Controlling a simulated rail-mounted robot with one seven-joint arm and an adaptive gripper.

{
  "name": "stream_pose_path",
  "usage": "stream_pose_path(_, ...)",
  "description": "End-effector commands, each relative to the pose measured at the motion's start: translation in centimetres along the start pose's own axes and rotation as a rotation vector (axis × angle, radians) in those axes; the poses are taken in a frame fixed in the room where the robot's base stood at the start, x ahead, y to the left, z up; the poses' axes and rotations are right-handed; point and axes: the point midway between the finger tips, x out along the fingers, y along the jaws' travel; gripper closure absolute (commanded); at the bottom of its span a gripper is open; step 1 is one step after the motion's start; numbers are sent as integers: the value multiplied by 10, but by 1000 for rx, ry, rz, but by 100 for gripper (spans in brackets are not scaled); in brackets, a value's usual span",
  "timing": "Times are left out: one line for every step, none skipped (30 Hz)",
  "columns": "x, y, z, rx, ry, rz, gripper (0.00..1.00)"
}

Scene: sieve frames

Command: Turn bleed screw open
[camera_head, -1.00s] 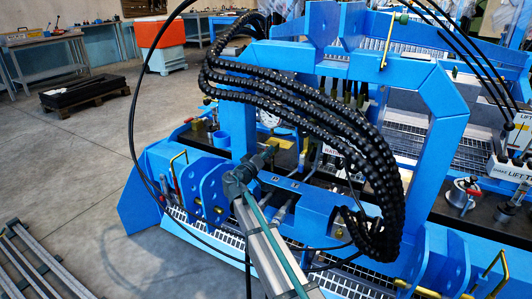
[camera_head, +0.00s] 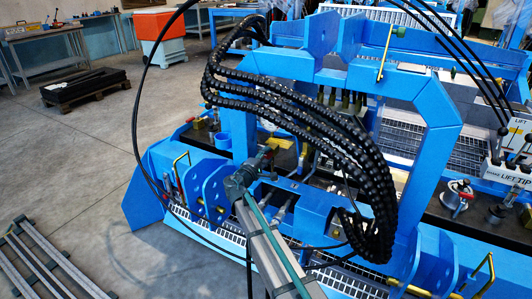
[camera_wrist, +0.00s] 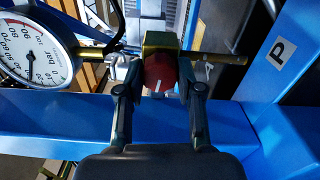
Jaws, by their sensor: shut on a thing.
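The bleed screw appears to be the red round knob (camera_wrist: 160,73) in the middle of the wrist view, with a short white mark on its face. It sits on a brass block (camera_wrist: 161,42) with brass pipe stubs to both sides. My gripper (camera_wrist: 161,84) is shut on the red knob, one finger on its left and one on its right. In the head view my gripper (camera_head: 262,161) is at the blue frame, behind my forearm, and the knob cannot be made out there.
A round white pressure gauge (camera_wrist: 33,50) is close left of my left finger. A blue beam (camera_wrist: 60,127) crosses below the brass block. Thick black hoses (camera_head: 310,115) arch just right of my gripper in the head view. Open floor (camera_head: 85,165) lies at the left.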

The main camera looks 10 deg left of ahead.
Motion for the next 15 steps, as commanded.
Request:
stream_pose_path(0,2,0,-29,0,-1,99)
stream_pose_path(0,2,0,-46,0,-1,99)
stream_pose_path(0,2,0,-65,0,-1,99)
stream_pose_path(0,2,0,-79,0,-1,99)
stream_pose_path(0,1,0,-91,0,-1,99)
stream_pose_path(0,1,0,-106,0,-1,99)
stream_pose_path(0,1,0,-116,0,-1,99)
stream_pose_path(0,1,0,-125,0,-1,99)
stream_pose_path(0,0,0,-134,0,-1,99)
stream_pose_path(0,0,0,-141,0,-1,99)
stream_pose_path(0,0,0,-147,0,-1,99)
stream_pose_path(0,0,0,-153,0,-1,99)
stream_pose_path(0,0,0,-156,0,-1,99)
stream_pose_path(0,0,0,-159,-1,-1,99)
stream_pose_path(0,-1,0,-161,0,-1,99)
